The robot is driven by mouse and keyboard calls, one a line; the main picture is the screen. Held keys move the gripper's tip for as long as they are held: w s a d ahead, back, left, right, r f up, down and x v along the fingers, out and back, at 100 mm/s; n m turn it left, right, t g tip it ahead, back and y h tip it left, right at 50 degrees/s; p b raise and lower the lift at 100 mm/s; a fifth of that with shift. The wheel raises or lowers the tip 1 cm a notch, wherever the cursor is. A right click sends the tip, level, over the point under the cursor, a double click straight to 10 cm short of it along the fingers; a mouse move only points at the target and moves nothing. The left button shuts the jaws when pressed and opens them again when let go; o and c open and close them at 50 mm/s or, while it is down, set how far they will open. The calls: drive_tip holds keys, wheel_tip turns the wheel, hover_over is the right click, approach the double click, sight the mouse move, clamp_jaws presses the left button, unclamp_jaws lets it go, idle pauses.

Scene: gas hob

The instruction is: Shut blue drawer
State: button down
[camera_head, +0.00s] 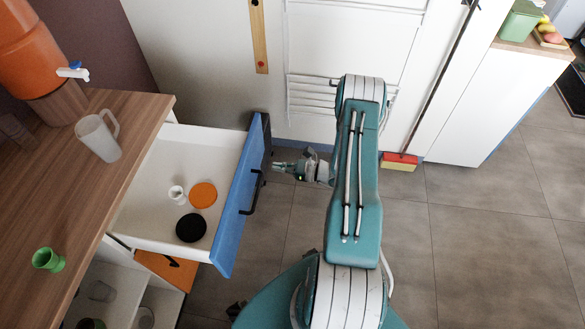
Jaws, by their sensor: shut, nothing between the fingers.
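The blue drawer (241,195) stands pulled out to the right from the wooden-topped cabinet. Its front is blue with a dark handle (256,190) on the outer face. Inside the white drawer lie an orange disc (203,194), a black disc (191,228) and a small white item (177,194). My gripper (278,167) is to the right of the drawer front, near the far part of the handle, with its fingers pointing left at the front. The fingers are shut and empty. A small gap seems to separate the fingertips from the handle.
The wooden counter (135,125) holds a clear jug (99,136), a green cup (48,259) and an orange dispenser (37,55). Below the drawer is an open shelf with an orange panel (165,268). A broom (400,161) leans at the back. Tiled floor lies clear to the right.

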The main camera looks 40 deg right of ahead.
sight(255, 164)
drive_tip(key=x, duration=0.5)
drive_tip(key=shift+w+a, duration=0.1)
drive_tip(key=shift+a, duration=0.05)
